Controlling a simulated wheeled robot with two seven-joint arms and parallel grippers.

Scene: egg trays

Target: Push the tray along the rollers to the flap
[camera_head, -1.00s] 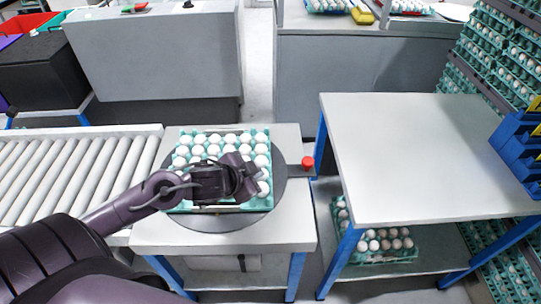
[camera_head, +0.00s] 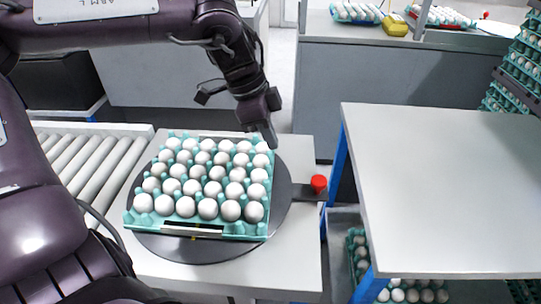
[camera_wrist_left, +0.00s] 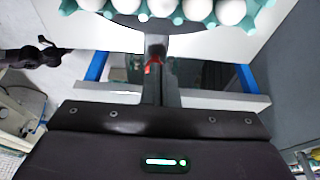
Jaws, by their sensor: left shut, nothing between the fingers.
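The teal egg tray (camera_head: 262,230), full of white eggs, sits on the dark round turntable (camera_head: 215,250). Its near edge has a dark and white label. My left gripper (camera_head: 268,138) is shut and empty, its fingertips pointing down at the tray's far right corner. I cannot tell whether they touch it. In the left wrist view, the shut fingers (camera_wrist_left: 157,42) point toward the tray (camera_wrist_left: 268,22), seen along the top. The rollers (camera_head: 88,160) lie left of the turntable, partly hidden by my arm. I cannot make out a flap. My right gripper is not in view.
A red knob (camera_head: 319,183) on a dark handle juts right from the turntable. A bare white table (camera_head: 440,190) stands to the right, with egg trays on its lower shelf. A grey cabinet (camera_head: 400,80) stands behind, and stacked trays (camera_head: 525,65) rise at far right.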

